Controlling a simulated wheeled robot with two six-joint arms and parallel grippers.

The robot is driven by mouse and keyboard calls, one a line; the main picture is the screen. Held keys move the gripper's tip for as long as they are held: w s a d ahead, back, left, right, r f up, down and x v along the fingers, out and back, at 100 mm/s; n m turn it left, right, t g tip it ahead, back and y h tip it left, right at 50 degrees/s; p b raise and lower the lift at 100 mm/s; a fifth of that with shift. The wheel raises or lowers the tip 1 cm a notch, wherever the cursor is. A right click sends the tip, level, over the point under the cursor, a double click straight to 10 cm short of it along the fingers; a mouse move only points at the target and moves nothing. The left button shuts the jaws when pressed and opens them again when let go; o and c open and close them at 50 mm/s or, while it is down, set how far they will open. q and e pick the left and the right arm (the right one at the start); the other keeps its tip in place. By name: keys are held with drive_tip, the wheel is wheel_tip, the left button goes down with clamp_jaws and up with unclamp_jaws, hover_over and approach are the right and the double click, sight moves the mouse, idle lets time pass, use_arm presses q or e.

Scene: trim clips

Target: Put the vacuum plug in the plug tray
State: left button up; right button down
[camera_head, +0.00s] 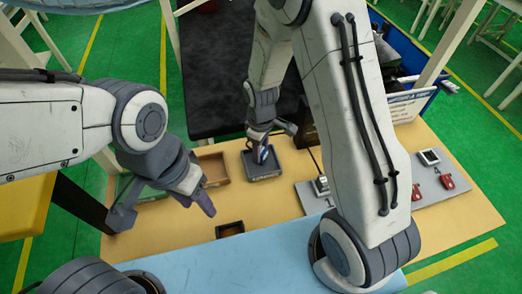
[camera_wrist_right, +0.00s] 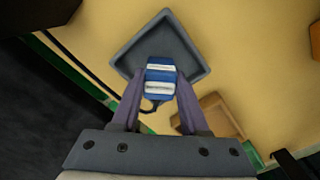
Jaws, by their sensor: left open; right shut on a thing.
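The vacuum plug (camera_wrist_right: 160,77), a blue block with white bands, is between the fingers of my right gripper (camera_wrist_right: 160,92) in the right wrist view. In the head view my right gripper (camera_head: 262,143) points down over a dark grey square tray (camera_head: 276,175), which seems to be the plug tray. The plug (camera_head: 262,154) shows there as a small blue and white patch. It overlaps the tray in both views; whether it touches the tray floor I cannot tell. My left gripper (camera_head: 163,208) is open and empty at the left of the table.
A brown tray (camera_head: 214,168) and a green tray (camera_head: 152,195) stand left of the grey tray. A small dark tray (camera_head: 230,229) is nearer. A grey panel (camera_head: 428,182) with red parts (camera_head: 447,182) lies at right, partly behind my right arm.

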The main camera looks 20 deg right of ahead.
drive_tip(key=shift+f, duration=0.45)
drive_tip(key=shift+f, duration=0.15)
drive_tip(key=shift+c, duration=2.1)
unclamp_jaws()
wheel_tip(320, 180, up, 12)
drive_tip(key=b, duration=0.2)
drive_tip(key=s+a+r+m, duration=0.1)
drive_tip(key=s+a+r, duration=0.2)
drive_tip(key=s, duration=0.7)
drive_tip(key=s+a+r+y, duration=0.1)
drive_tip(key=s+a+r, duration=0.2)
drive_tip(key=s, duration=0.8)
drive_tip(key=shift+a+r+m, duration=0.2)
drive_tip(key=shift+a+m, duration=0.2)
drive_tip(key=shift+a, duration=0.55)
